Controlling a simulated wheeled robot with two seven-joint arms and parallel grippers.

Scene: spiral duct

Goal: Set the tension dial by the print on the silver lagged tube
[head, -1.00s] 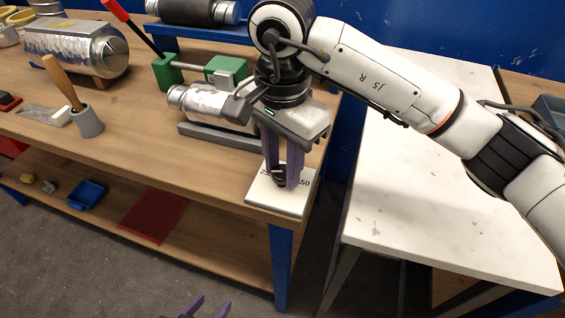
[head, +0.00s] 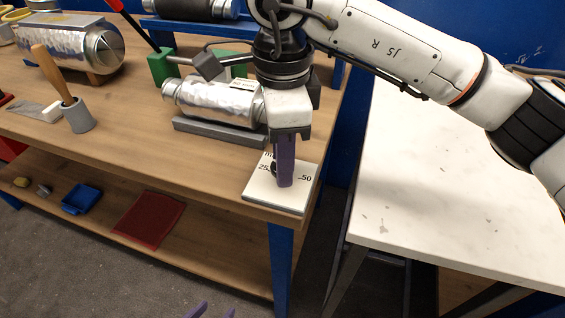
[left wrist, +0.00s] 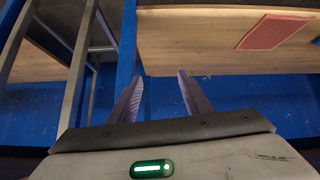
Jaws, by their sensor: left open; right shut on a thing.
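The tension dial is a small dark knob (head: 274,170) on a white plate (head: 262,194) at the near right corner of the wooden bench in the head view. Printed numbers 25 and 50 show on the plate. My right gripper (head: 284,180) points down and is shut on the knob, hiding most of it. The silver lagged tube (head: 212,100) lies on a grey stand just behind, with a small white label (head: 242,84) whose print is too small to read. My left gripper (head: 215,312) is at the bottom edge, open and empty; it also shows in the left wrist view (left wrist: 155,85).
A larger silver tube (head: 70,48) lies at the back left. A wooden-handled tool stands in a grey cup (head: 80,118). A white table (head: 450,190) stands at right, across a gap.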

